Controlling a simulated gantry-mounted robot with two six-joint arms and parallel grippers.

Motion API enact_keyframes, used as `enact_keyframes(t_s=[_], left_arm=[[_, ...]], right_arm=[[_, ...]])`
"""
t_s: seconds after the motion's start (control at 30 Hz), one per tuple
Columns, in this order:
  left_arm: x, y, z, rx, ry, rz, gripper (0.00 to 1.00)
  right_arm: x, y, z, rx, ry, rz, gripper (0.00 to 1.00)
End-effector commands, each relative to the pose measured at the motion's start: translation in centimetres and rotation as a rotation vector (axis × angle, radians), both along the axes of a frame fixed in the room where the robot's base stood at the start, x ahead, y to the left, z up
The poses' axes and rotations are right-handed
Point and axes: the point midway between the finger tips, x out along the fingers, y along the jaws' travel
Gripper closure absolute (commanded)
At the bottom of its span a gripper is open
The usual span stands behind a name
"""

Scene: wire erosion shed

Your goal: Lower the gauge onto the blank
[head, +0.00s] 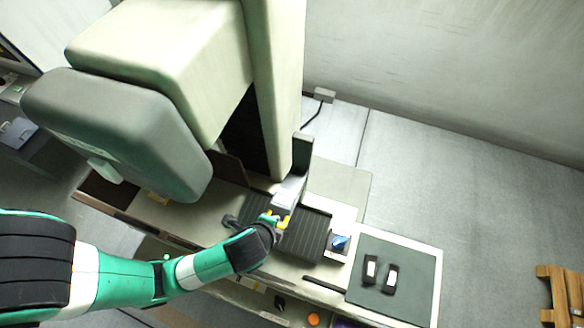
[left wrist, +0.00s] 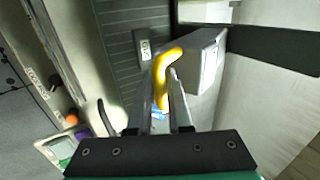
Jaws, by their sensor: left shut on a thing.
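My left gripper (head: 277,220) is shut on a yellow handle (left wrist: 163,75) above the dark ribbed bed of the machine. The handle appears joined to a grey box-shaped body (left wrist: 207,60), which I take to be the gauge; in the head view the grey body (head: 289,190) is just beyond the fingers. A small light piece with dark marks (left wrist: 145,50) shows on the ribbed bed beside the handle in the left wrist view. I cannot tell whether it is the blank, nor whether the gauge touches anything below. My right gripper is not in view.
The ribbed bed (head: 308,235) lies under the hand. A dark upright post (head: 302,150) and the machine column (head: 275,90) stand close behind. A grey-green mat (head: 415,270) holds two dark pieces with white faces.

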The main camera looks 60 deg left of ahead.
Motion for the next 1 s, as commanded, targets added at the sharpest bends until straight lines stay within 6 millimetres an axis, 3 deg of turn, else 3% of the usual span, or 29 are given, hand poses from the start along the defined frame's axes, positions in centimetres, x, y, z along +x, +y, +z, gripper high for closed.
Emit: enact_keyframes(t_s=[0.4, 0.73, 1.0], left_arm=[[-1.2, -1.0, -3.4, 0.001, 0.002, -0.004, 1.0], [-1.5, -1.2, -4.3, 0.001, 0.001, -0.003, 1.0], [-2.1, -1.7, -7.0, 0.001, 0.001, -0.003, 1.0]], right_arm=[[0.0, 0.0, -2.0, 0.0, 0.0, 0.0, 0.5], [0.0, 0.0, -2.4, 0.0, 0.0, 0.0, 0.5], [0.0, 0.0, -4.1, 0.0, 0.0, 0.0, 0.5]])
